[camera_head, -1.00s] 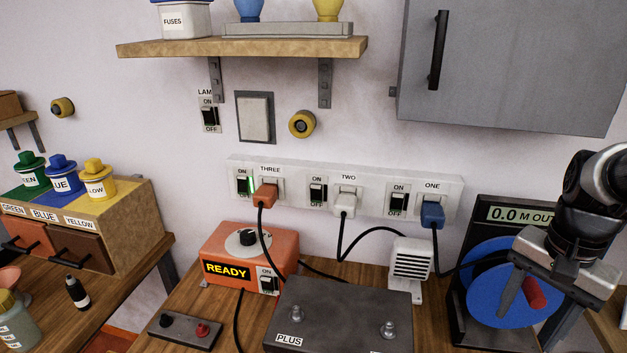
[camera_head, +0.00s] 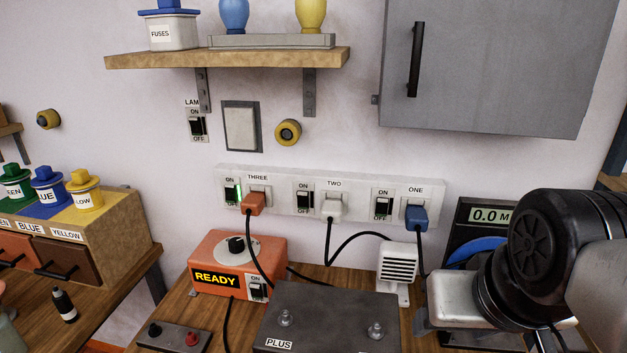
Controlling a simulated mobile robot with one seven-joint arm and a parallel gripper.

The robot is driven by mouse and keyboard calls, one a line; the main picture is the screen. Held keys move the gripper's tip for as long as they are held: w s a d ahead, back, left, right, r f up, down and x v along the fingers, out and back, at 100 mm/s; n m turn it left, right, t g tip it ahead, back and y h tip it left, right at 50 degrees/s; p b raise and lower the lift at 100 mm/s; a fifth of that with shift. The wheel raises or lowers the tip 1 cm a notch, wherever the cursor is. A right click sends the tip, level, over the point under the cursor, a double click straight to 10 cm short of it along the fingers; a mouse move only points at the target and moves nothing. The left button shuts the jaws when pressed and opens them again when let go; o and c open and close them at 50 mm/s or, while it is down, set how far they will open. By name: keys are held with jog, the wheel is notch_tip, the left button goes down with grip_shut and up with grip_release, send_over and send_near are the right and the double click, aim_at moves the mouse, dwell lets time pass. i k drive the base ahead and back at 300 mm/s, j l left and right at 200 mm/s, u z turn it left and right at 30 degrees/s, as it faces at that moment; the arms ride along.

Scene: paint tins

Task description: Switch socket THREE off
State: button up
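The white socket strip (camera_head: 350,205) is on the wall with sockets marked THREE, TWO and ONE. The rocker switch of socket THREE (camera_head: 231,193) is at its left end, between ON and OFF labels. A green light glows at its right edge; the switches of TWO (camera_head: 303,201) and ONE (camera_head: 382,205) show no glow. An orange plug (camera_head: 253,203) sits in socket THREE, just right of its switch. My gripper (camera_head: 428,325) is at the lower right, well away from that switch. Its fingers are not clear, so I cannot tell whether it is open.
An orange box reading READY (camera_head: 240,262), a dark PLUS box (camera_head: 330,318) and a white vented unit (camera_head: 397,268) stand on the bench below the strip. Cables hang from the plugs. A shelf (camera_head: 230,58) and grey cabinet (camera_head: 480,70) are above. The wall before the switch is unobstructed.

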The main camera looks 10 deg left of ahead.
aim_at(230, 193)
jog(key=u, duration=1.1)
